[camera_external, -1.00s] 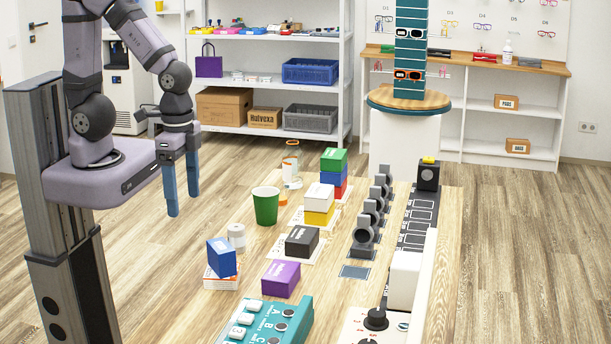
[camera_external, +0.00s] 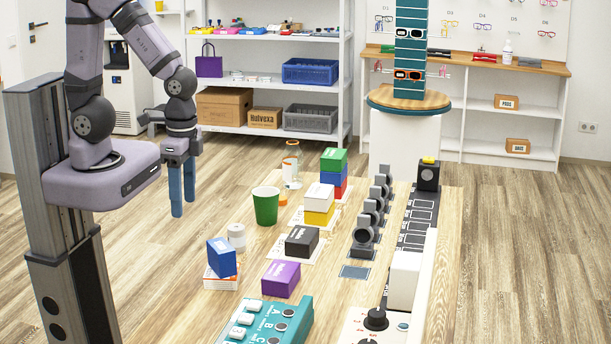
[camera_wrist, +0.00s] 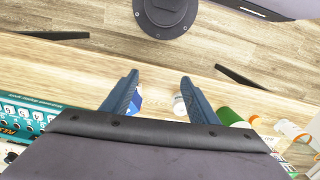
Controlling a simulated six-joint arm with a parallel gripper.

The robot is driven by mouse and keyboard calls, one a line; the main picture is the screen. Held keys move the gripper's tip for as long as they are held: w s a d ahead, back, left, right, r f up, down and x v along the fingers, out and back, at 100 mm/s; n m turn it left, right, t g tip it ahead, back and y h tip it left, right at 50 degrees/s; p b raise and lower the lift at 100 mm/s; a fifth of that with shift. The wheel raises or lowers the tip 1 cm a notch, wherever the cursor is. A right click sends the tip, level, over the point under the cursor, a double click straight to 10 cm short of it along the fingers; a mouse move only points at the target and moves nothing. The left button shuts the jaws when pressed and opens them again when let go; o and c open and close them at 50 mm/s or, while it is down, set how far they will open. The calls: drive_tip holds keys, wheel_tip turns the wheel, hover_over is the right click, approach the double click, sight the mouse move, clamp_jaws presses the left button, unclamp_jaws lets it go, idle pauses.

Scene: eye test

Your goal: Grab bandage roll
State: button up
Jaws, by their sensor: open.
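The bandage roll appears to be the small white cylinder (camera_external: 237,236) standing upright on the wooden table, behind the blue box and left of the green cup. It also shows in the wrist view as a white roll (camera_wrist: 179,106) close beside the right finger. My gripper (camera_external: 183,210) hangs with its blue fingers pointing down, above and left of the roll, apart from it. In the wrist view my gripper (camera_wrist: 160,80) has its fingers spread with nothing held between them.
A blue box (camera_external: 221,256) rests on a white-and-orange box (camera_external: 220,281) in front of the roll. A green cup (camera_external: 265,206) stands to its right. A purple box (camera_external: 281,278), a black box (camera_external: 301,241) and a teal panel (camera_external: 262,324) are also on the table.

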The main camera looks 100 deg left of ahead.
wheel_tip(320, 180, down, 4)
drive_tip(key=a+n+g, duration=0.1)
drive_tip(key=a+n, duration=0.1)
drive_tip(key=a, duration=0.1)
drive_tip(key=n+t+b, duration=0.1)
drive_tip(key=n, duration=0.3)
hover_over(236, 227)
drive_tip(key=shift+f, duration=0.3)
drive_tip(key=shift+w+a+n+t, duration=0.1)
drive_tip(key=shift+n+t, duration=0.2)
drive_tip(key=shift+n, duration=0.7)
drive_tip(key=shift+f, duration=1.65)
drive_tip(key=shift+f+p, duration=0.45)
drive_tip(key=shift+f, duration=1.55)
drive_tip(key=c, duration=1.1)
